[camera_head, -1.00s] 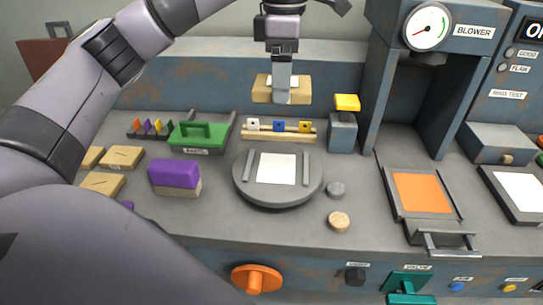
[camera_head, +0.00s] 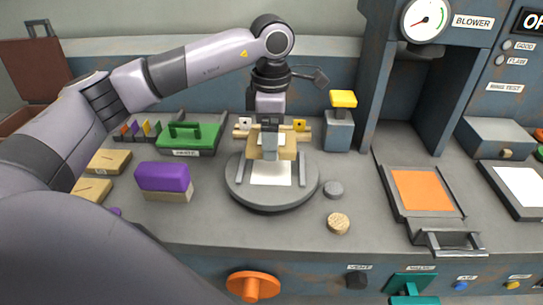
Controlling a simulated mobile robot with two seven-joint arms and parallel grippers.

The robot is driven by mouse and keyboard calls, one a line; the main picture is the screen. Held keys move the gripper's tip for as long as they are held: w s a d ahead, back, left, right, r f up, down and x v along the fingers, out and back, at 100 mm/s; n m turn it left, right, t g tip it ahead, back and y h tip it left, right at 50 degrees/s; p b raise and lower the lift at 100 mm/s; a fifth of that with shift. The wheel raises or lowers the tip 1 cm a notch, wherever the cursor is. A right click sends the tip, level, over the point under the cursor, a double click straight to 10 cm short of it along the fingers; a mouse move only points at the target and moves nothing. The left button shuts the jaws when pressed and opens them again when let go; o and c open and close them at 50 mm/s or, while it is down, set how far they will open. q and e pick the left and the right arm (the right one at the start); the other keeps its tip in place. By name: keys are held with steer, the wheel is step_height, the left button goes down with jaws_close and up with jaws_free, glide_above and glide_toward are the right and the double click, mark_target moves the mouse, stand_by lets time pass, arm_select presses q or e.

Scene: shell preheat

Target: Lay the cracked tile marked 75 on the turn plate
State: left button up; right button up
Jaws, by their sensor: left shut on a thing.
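My left gripper (camera_head: 270,155) points down and is shut on a tan tile (camera_head: 286,147). It holds the tile over the back part of the round grey turn plate (camera_head: 240,193). The plate has a white square (camera_head: 271,175) in its middle and a raised grey bar on each side. I cannot tell whether the tile touches the plate. No number or crack can be read on the held tile. Two more tan tiles lie at the left, one farther back (camera_head: 109,161) and one nearer (camera_head: 91,189), each with a dark line. My right gripper is not in view.
A purple-topped block (camera_head: 163,178) stands left of the plate, and a green-handled tray (camera_head: 188,137) behind it.

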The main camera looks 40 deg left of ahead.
mark_target(271, 169)
arm_select(q)
steer(key=shift+f, duration=2.8)
steer(key=shift+f, duration=0.1)
steer(key=o, duration=1.1)
